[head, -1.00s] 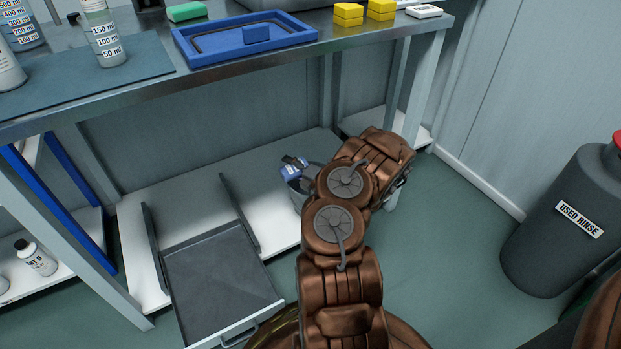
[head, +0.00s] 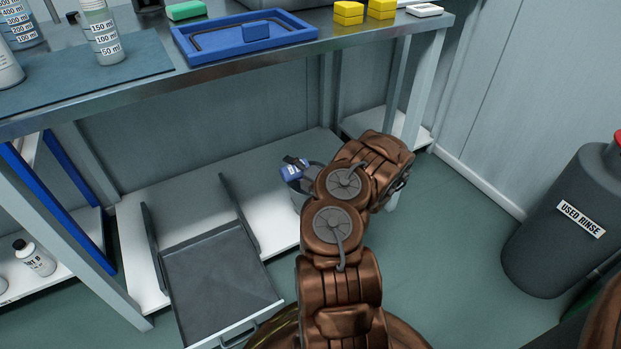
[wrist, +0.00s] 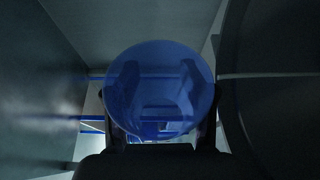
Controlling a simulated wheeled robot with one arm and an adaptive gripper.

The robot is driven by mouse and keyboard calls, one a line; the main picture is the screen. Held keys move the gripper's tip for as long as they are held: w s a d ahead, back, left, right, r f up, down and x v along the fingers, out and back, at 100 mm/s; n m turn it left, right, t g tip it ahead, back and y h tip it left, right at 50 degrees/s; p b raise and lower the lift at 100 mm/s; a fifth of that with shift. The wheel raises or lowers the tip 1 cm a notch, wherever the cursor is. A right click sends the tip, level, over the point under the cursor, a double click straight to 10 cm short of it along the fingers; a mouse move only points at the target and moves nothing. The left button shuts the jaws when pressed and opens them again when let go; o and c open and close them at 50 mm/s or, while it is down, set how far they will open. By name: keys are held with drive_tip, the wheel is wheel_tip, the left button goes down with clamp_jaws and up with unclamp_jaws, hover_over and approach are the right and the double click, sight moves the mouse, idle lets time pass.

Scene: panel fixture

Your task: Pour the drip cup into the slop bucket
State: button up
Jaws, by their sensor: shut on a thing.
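The drip cup (head: 291,172) is small and blue with a pale label, low beside the bench's lower shelf in the head view. In the wrist view the cup (wrist: 158,88) is a see-through blue round shape between the two dark fingers of my gripper (wrist: 160,122). My gripper is shut on it. In the head view my copper-brown arm hides most of the gripper.
The steel bench (head: 250,70) stands above, with a blue tray (head: 182,50) and yellow blocks (head: 348,14). A grey pull-out drawer (head: 215,275) lies open at lower left. A dark used-rinse drum (head: 555,235) stands at right. Green floor (head: 455,240) is clear between.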

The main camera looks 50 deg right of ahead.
drive_tip(key=shift+a+r+n+p, duration=0.1)
drive_tip(key=shift+r+n+p, duration=0.3)
drive_tip(key=shift+r+p, duration=0.15)
drive_tip(key=shift+w+a+n+g, duration=0.15)
drive_tip(key=shift+a+n+g, duration=0.15)
drive_tip(key=shift+g, duration=0.1)
drive_tip(key=shift+w+a+f+n+b, duration=0.25)
drive_tip(key=shift+a+f+n+b, duration=0.25)
drive_tip(key=shift+a+n, duration=0.25)
drive_tip(key=shift+d+g+h, duration=0.1)
drive_tip(key=shift+g+h, duration=0.2)
drive_tip(key=shift+h, duration=0.1)
drive_tip(key=shift+p, duration=0.3)
drive_tip(key=shift+r, duration=0.15)
